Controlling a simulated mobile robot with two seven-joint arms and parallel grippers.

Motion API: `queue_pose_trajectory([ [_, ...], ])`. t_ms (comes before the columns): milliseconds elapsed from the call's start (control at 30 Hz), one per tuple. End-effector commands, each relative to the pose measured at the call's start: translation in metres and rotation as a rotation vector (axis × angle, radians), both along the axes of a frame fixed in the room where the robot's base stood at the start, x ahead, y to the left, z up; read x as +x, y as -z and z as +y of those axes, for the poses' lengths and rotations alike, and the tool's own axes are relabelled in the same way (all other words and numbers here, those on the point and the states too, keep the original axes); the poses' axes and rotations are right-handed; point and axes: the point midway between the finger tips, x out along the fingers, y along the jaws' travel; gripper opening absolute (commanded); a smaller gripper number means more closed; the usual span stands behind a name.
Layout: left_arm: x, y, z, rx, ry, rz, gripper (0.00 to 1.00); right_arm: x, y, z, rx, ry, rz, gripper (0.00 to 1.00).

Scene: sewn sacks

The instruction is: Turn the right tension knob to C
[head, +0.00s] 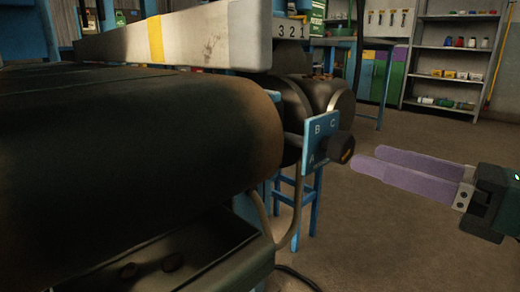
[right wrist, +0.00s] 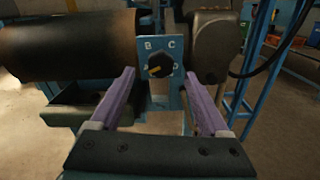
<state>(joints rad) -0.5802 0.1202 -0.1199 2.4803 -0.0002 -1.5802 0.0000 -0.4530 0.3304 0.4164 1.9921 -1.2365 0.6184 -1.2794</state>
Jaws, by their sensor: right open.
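The right tension knob (head: 340,147) is black with a yellow pointer mark and sits on a blue plate (head: 318,128) at the end of the machine. In the right wrist view the knob (right wrist: 160,65) shows face on, with B and C above it and D to its right. Its yellow mark points left and slightly down, away from C. My right gripper (head: 367,157) has purple fingers, open and empty. In the right wrist view its fingertips (right wrist: 160,76) lie either side of the knob, apart from it.
A large dark roller (head: 140,135) fills the left, above a dark tray (head: 190,260). A pale beam (head: 190,40) with a yellow band runs over it. A hose (head: 295,215) hangs below the plate. Open floor lies at right, with shelves (head: 455,50) behind.

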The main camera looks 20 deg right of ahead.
Motion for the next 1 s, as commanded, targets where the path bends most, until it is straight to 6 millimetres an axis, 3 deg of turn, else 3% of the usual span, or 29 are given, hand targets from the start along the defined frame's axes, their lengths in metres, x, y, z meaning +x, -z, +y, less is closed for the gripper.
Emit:
queue_pose_trajectory([
  [233,0.000,0.000,0.000,0.000,0.000,0.000,0.00,0.035,0.000,0.014,0.001,0.000,-0.001,0.80],
  [600,0.000,0.000,0.000,0.000,0.000,0.000,0.00,0.042,0.000,0.017,0.002,0.002,0.001,0.80],
  [1000,0.000,0.000,0.000,0.000,0.000,0.000,0.00,0.042,0.000,0.017,0.003,0.001,0.001,0.36],
])
